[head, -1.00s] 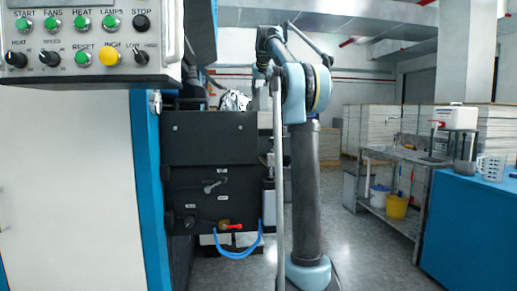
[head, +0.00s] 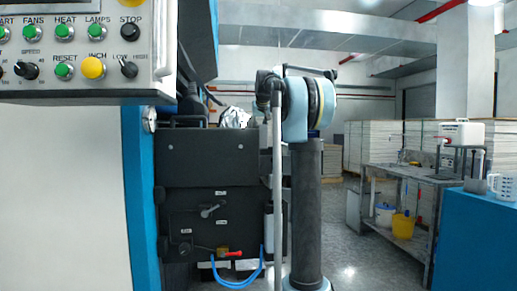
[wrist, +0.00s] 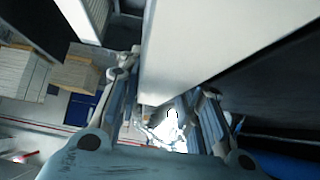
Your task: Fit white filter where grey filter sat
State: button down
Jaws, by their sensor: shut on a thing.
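My gripper (wrist: 165,90) shows in the wrist view, with one finger on each side of a long pale slab. It is shut on this slab, which looks like the white filter (wrist: 210,45). The slab fills the upper middle of the wrist view, and its near end lies between the fingers. In the head view my gripper and the filter are hidden behind my arm or too small to make out. I cannot pick out the grey filter or its seat in either view.
The black machine unit (head: 220,170) has a lever, a red-handled valve (head: 232,253) and a blue hose (head: 237,284). A crumpled silvery thing (head: 236,117) shows above its top. A control panel (head: 85,83) overhangs at left. A sink bench (head: 415,174) and blue counter (head: 475,235) stand right.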

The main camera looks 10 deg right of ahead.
aim_at(262, 127)
jog(key=shift+f, duration=4.45)
jog(key=shift+f, duration=0.3)
jog(key=c, duration=1.4)
grip_release()
jog(key=shift+r, duration=0.25)
jog(key=shift+s+r, duration=0.3)
jog(key=v, duration=1.1)
jog(key=shift+s+r, duration=0.1)
jog(key=shift+r, duration=0.05)
jog(key=shift+d, duration=0.1)
